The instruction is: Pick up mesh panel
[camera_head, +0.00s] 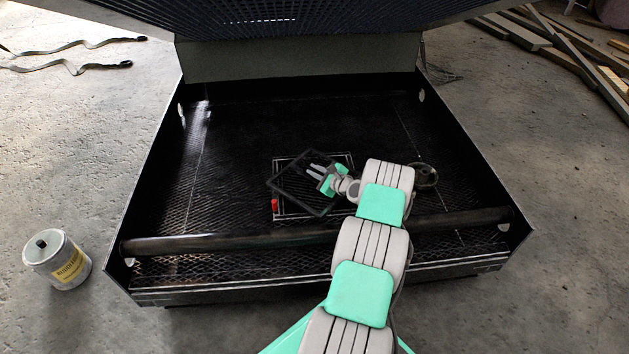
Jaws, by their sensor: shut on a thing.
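The mesh panel (283,178), a small dark framed square, is in the middle of the enclosure in the head view. It sits turned at an angle over a white rectangular outline (276,211) on the enclosure floor. My gripper (315,171) reaches in from the right and is shut on the panel. My fingers and wrist cover part of the panel's upper and right side. I cannot tell how high the panel is above the floor.
The black mesh-floored enclosure (150,195) has raised walls and a thick dark bar (200,243) across its front. A red piece (274,204) is beside the panel. A round metal part (424,175) lies right of my wrist. A can (58,262) stands outside, left.

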